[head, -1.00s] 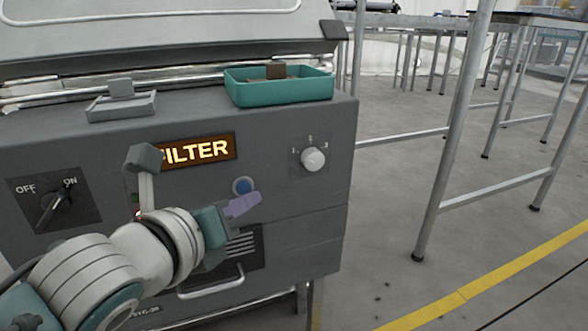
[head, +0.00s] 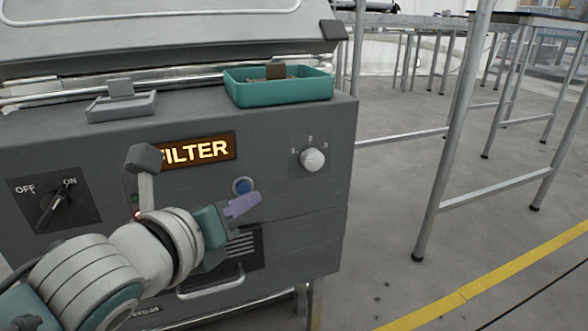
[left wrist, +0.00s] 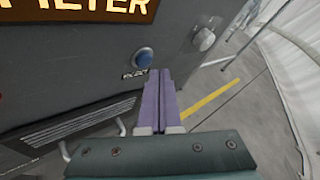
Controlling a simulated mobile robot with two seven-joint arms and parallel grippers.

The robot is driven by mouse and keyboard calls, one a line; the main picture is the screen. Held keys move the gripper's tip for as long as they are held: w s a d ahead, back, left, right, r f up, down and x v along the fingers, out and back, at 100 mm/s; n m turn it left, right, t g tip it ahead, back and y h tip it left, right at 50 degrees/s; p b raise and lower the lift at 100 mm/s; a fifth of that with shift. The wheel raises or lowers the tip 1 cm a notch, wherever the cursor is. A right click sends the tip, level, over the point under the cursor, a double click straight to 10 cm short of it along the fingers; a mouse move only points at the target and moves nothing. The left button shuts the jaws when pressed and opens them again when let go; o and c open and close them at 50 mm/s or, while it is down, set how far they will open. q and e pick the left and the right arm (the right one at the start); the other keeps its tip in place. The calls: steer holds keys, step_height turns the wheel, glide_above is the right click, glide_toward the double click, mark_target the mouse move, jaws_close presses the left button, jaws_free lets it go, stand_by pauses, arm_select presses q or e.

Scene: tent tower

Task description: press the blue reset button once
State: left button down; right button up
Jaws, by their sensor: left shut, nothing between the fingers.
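The blue reset button (head: 243,186) is a round blue cap in a ring on the grey front panel of the machine, right of centre and below the lit FILTER sign. It also shows in the left wrist view (left wrist: 144,57), with a small label under it. My left gripper (head: 246,203) is shut and empty, its purple fingers just below the button in the head view. In the left wrist view the shut fingers (left wrist: 160,80) point forward, with their tips below and right of the button; no contact is visible. My right gripper is not in view.
The FILTER sign (head: 199,149), a white knob (head: 312,160), an OFF/ON switch (head: 58,200) and a lever (head: 145,165) are on the panel. A teal tray (head: 280,90) sits on top. A handle (head: 210,283) sticks out below.

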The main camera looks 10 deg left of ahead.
arm_select(q)
steer(key=shift+w+a, duration=0.1)
steer(key=shift+w, duration=0.05)
steer(key=shift+w+a, duration=0.15)
steer(key=shift+w, duration=0.05)
steer(key=shift+w+a, duration=0.25)
steer(key=shift+w, duration=0.1)
stand_by(1.0)
stand_by(0.4)
steer(key=shift+s+d+p, duration=0.45)
steer(key=shift+s+d, duration=0.05)
steer(key=shift+s, duration=0.2)
